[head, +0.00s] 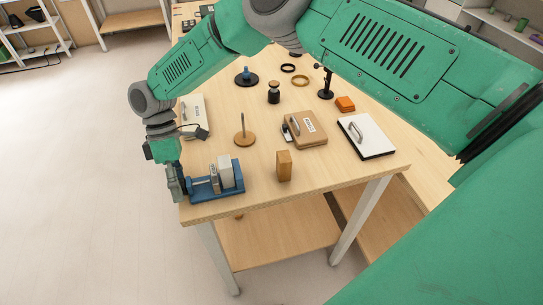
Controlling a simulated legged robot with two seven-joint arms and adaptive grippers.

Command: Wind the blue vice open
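The blue vice (232,189) sits at the near left corner of the wooden table. It has a blue base and light grey jaw blocks. My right arm reaches across the table, and its gripper (177,190) points down at the left end of the vice, just beside the table's edge. The gripper appears to be at the vice's screw end. The handle there is hidden or too small to make out, and so is whether the fingers are closed on it. My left gripper is not in view.
A wooden block (284,166) stands right of the vice. Behind are a round wooden stand (244,137), a brown box with a handle (306,129), a white board with a handle (364,137) and a dark jar (274,93). Open floor lies left of the table.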

